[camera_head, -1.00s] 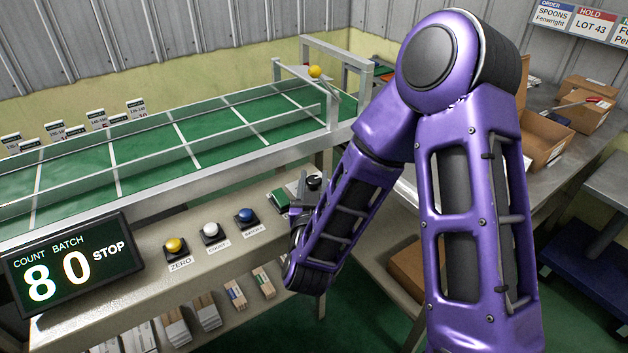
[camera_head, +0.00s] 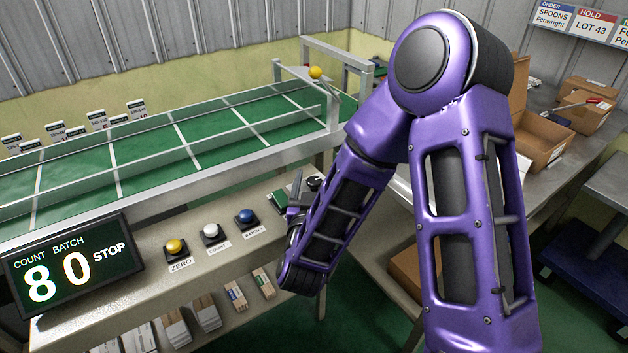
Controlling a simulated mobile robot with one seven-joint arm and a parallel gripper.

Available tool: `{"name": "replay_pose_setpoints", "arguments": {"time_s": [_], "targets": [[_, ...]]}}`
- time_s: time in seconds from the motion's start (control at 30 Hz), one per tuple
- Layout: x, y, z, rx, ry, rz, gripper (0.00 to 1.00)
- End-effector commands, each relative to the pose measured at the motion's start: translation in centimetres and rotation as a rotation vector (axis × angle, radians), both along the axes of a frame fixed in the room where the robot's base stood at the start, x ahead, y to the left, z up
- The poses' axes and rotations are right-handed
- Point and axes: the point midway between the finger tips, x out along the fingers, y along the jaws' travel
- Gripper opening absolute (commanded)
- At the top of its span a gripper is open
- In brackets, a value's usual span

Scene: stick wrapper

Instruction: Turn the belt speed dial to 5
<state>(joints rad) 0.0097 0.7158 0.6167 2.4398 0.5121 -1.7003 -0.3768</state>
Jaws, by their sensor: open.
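A small round black knob (camera_head: 314,183), which looks like the speed dial, sits on the console shelf below the far right end of the green belt (camera_head: 140,150). Its scale and setting are too small and too covered to read. My gripper (camera_head: 298,190) is open at the console, just left of the knob. One dark finger points up, and the rest is largely hidden by my purple forearm. I cannot tell whether the fingers touch the knob.
Yellow (camera_head: 175,248), white (camera_head: 211,233) and blue (camera_head: 246,218) buttons stand left of my gripper, with a green item (camera_head: 277,201) right beside it. A display (camera_head: 72,262) reads count 8, batch 0, STOP. Open cardboard boxes (camera_head: 545,145) stand at right.

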Motion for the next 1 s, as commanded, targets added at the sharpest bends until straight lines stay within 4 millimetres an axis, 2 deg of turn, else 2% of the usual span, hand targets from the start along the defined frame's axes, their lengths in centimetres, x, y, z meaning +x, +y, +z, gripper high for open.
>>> {"name": "replay_pose_setpoints", "arguments": {"time_s": [0.17,0.27,0.47,1.0], "targets": [[-0.7,0.1,-0.1,0.000,0.003,0.002,0.68],[-2.2,0.3,-0.1,-0.002,0.003,0.004,0.68],[-6.5,0.7,0.6,-0.005,0.008,0.008,0.68],[-10.7,1.0,-0.1,-0.003,0.012,0.005,0.68]]}}
